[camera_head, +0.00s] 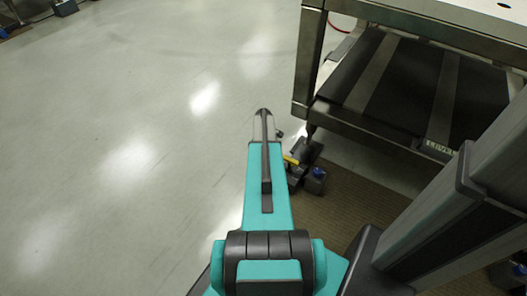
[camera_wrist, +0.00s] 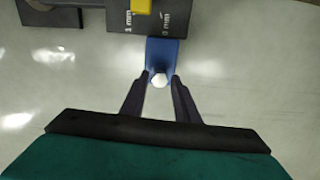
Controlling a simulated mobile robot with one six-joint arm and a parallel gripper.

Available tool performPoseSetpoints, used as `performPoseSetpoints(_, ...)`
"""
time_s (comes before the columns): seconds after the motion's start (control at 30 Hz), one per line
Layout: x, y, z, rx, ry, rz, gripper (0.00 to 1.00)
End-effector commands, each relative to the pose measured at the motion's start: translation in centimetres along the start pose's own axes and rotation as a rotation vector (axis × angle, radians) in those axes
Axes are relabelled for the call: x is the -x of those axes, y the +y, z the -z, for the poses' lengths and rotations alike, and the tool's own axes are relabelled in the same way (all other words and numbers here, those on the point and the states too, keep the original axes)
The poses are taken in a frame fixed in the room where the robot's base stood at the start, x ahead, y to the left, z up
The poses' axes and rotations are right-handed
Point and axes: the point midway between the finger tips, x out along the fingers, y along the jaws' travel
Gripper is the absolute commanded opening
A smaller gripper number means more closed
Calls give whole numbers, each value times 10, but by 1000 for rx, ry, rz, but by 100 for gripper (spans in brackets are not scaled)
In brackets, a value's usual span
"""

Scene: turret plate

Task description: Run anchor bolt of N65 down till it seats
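In the wrist view, a pale hex bolt head (camera_wrist: 159,80) stands at the near end of a blue block (camera_wrist: 162,56). My gripper (camera_wrist: 160,79) has its two dark fingers apart, with the tips on either side of the bolt head. A narrow gap seems to show on the right; whether the fingers touch the head I cannot tell. The bolt's shank is hidden. A grey block (camera_wrist: 120,22) with "1 mm" and "0 mm" marks and a yellow part (camera_wrist: 141,6) adjoin the blue block. No N65 label is readable.
In the head view, a low dark unit with a yellow part (camera_head: 291,160) sits by a metal frame's leg (camera_head: 309,60), right of my arm. A small blue-topped item (camera_head: 318,172) is close by. The frame has a lower shelf (camera_head: 400,80). Pale floor (camera_head: 120,120) at left is clear.

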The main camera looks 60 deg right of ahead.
Motion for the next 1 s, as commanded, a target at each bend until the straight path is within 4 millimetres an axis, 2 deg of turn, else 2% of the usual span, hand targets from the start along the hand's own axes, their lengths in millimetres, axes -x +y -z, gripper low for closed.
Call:
performPoseSetpoints(0.7,1,0,0,468,0,0,28)
performPoseSetpoints(1.0,0,0,0,583,0,0,28)
